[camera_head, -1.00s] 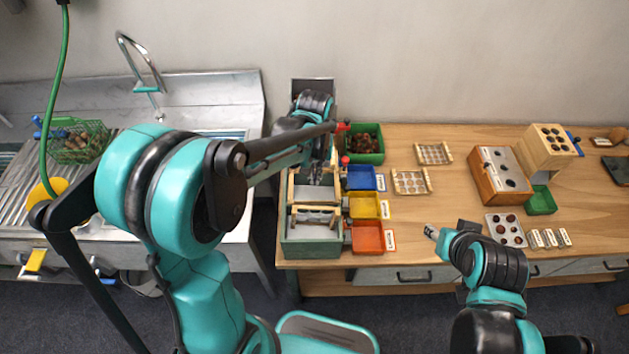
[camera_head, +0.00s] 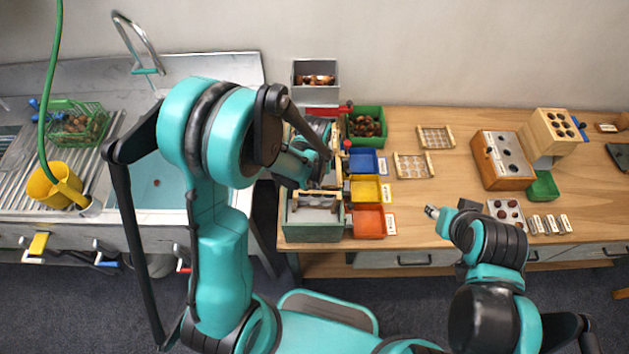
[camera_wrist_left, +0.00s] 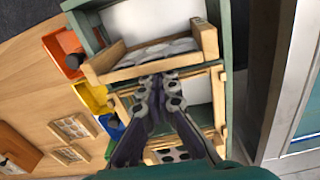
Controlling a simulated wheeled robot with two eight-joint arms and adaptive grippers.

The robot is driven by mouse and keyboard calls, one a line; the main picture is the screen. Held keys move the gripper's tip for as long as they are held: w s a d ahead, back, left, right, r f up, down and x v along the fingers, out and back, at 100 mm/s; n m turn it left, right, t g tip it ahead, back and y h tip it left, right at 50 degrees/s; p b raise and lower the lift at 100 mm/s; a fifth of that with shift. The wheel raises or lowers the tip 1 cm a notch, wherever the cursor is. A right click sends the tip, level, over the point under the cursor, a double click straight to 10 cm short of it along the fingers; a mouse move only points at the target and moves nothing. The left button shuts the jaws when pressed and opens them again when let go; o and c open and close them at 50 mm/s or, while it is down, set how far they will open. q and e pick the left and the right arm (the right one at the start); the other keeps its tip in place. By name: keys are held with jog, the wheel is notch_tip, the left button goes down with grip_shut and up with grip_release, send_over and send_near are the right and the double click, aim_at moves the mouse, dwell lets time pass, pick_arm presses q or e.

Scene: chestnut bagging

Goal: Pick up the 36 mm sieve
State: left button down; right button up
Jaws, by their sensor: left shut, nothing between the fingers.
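A green sorting stand (camera_head: 315,233) holds wooden-framed sieves. Its front sieve (camera_head: 314,201) shows in the head view and also in the left wrist view (camera_wrist_left: 150,62). A second wooden frame (camera_wrist_left: 203,82) lies behind it, under my left fingers. I cannot read which sieve is the 36 mm one. My left gripper (camera_wrist_left: 158,82) is shut and empty, its tips over the stand close to the front sieve's rear bar; contact cannot be told. In the head view my left arm hides much of the stand. My right gripper (camera_head: 432,211) hovers near the table's front edge, its jaws unclear.
Blue (camera_head: 364,161), yellow (camera_head: 366,191) and red (camera_head: 368,222) trays stand right of the stand. A green crate of chestnuts (camera_head: 366,125) is behind them. Two loose wooden grids (camera_head: 436,137) (camera_head: 413,165) lie on the table. A sink (camera_head: 165,185) is at left.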

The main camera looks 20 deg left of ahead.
pick_arm(q)
jog(key=shift+s, duration=0.1)
jog(key=shift+s+d+f+b, duration=0.1)
jog(key=shift+s+b, duration=0.1)
jog(key=shift+s, duration=0.3)
jog(key=shift+s+d+b, duration=0.1)
jog(key=shift+s+b, duration=0.05)
jog(key=shift+s, duration=0.35)
jog(key=shift+s+d, duration=0.1)
jog(key=shift+s, duration=0.25)
jog(key=shift+w, duration=0.1)
